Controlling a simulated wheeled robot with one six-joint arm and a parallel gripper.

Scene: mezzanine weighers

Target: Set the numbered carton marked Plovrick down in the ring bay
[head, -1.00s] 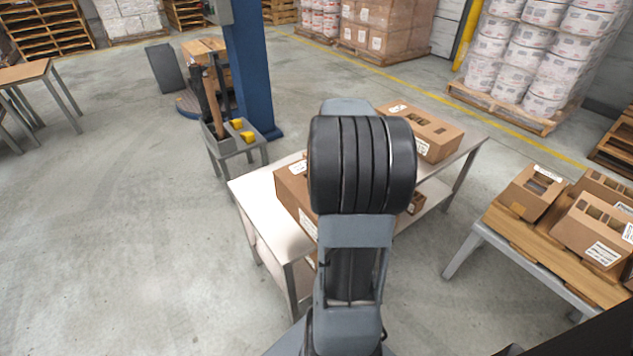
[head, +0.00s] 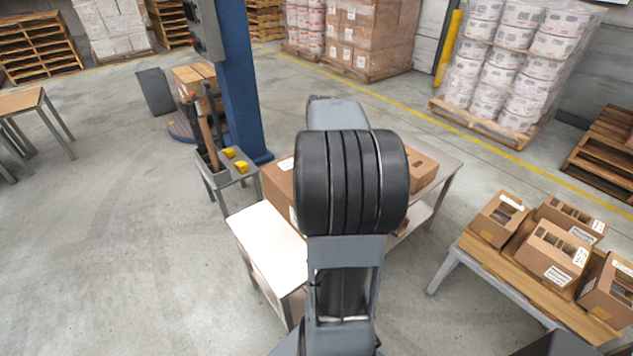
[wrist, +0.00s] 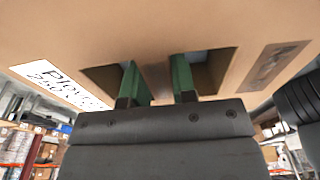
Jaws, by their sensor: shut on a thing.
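The Plovrick carton (wrist: 150,25) fills the top of the wrist view, with a white label at its left reading "Plovr..." and a partly cut-off number line. My gripper (wrist: 155,72) has its green fingers in two openings of the carton, shut on the strip between them. In the head view a brown carton (head: 279,184), apparently the held one, shows left of my wrist, over the far part of the steel table (head: 262,240). My arm hides much of it and the gripper there. I cannot tell whether its underside touches the table. I cannot make out the ring bay.
Another carton (head: 424,171) stands at the steel table's far right. The table's near left top is bare. A wood-topped table (head: 463,246) at right holds several cartons. A grey tool stand (head: 221,181) and blue column (head: 243,90) stand behind at left.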

